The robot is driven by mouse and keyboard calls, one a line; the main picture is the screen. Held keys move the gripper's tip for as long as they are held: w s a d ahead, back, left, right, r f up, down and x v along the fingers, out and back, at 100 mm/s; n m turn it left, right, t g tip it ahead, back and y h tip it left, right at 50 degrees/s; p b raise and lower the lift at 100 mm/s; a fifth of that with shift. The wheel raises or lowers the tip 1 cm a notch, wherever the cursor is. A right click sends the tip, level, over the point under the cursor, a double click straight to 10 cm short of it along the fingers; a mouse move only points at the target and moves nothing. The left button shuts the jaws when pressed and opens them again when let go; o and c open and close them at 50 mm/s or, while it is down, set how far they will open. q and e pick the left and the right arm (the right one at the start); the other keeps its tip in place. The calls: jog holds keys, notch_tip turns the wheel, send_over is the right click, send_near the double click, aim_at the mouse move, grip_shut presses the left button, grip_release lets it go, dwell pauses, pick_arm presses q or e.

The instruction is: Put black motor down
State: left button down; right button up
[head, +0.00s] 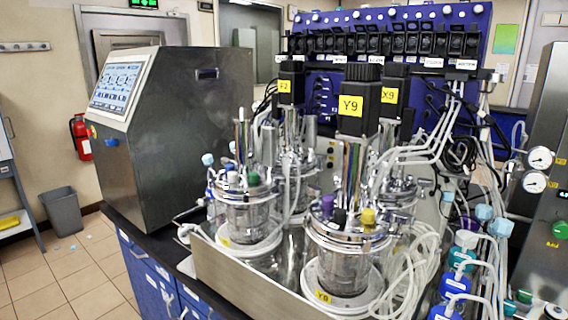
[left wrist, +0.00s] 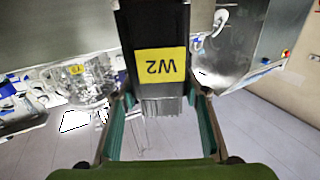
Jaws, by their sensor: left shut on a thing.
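In the left wrist view my left gripper (left wrist: 160,98) is shut on a black motor (left wrist: 154,25), with one finger on each side of it. The motor has a yellow label that looks like W2 and a ribbed metal lower end. Neither gripper shows in the head view, and my right gripper is in no frame. In the head view, other black motors stand upright on the glass vessels: one labelled Y9 (head: 358,122), one labelled X9 (head: 397,83), and one with a small yellow label (head: 291,72) at the back left.
Glass vessels (head: 345,262) with metal lids and hoses crowd the steel tray (head: 240,288). A grey control cabinet (head: 180,130) stands left of them. Blue-capped bottles (head: 455,282) line the right side. A bin (head: 62,212) stands on the open tiled floor at left.

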pick_arm(q)
jog(key=shift+w+a+r+n+t+y, duration=0.2)
jog(key=shift+r+n+y, duration=0.35)
jog(key=shift+y, duration=0.3)
jog(key=shift+w+a+r+n+t+y, duration=0.1)
jog(key=shift+w+a+r+n+y, duration=0.2)
jog(key=shift+n+y, duration=0.45)
jog(key=shift+s+y, duration=0.15)
jog(key=shift+y, duration=0.25)
